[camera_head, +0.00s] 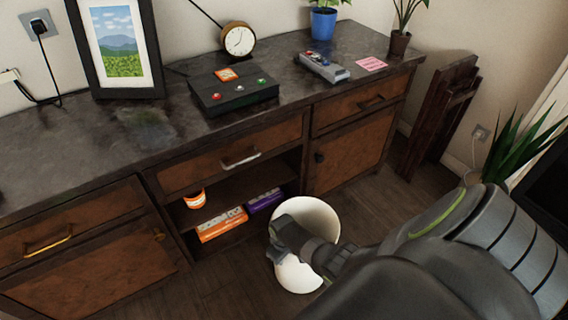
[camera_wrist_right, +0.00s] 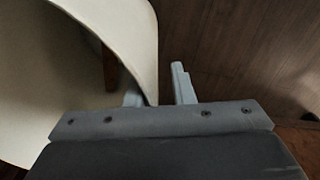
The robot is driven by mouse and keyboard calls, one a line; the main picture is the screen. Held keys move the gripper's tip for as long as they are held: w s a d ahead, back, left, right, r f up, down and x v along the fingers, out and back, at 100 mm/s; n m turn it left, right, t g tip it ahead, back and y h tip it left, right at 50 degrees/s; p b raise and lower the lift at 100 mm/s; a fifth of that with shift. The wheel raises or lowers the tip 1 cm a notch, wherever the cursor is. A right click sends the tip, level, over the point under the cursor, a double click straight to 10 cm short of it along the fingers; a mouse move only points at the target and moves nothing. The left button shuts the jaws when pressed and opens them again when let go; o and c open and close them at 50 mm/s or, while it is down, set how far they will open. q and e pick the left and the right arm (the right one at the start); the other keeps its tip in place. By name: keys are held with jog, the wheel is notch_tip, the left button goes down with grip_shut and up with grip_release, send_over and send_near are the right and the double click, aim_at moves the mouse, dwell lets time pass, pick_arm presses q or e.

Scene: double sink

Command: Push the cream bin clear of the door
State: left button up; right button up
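The cream bin (camera_head: 318,217) stands upright on the floor in front of the counter, near the open shelf and the lower left of the right cupboard door (camera_head: 350,140). That door is shut and has a dark knob. My right gripper (camera_head: 277,255) is over the bin's opening and hides part of it. In the right wrist view the bin's wall (camera_wrist_right: 145,40) fills the left side. The right gripper's fingers (camera_wrist_right: 157,92) are apart there, with the bin's rim seeming to run between them; contact is unclear. My left gripper is not in view.
The open shelf holds an orange-and-white box (camera_head: 222,226), a purple box (camera_head: 264,200) and a cup (camera_head: 194,200). A folded wooden stand (camera_head: 440,115) leans at the right wall, near a plant (camera_head: 515,145). Floor (camera_head: 375,190) right of the bin is clear.

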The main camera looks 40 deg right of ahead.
jog(key=shift+o, duration=0.6)
jog(key=shift+d+r, duration=0.1)
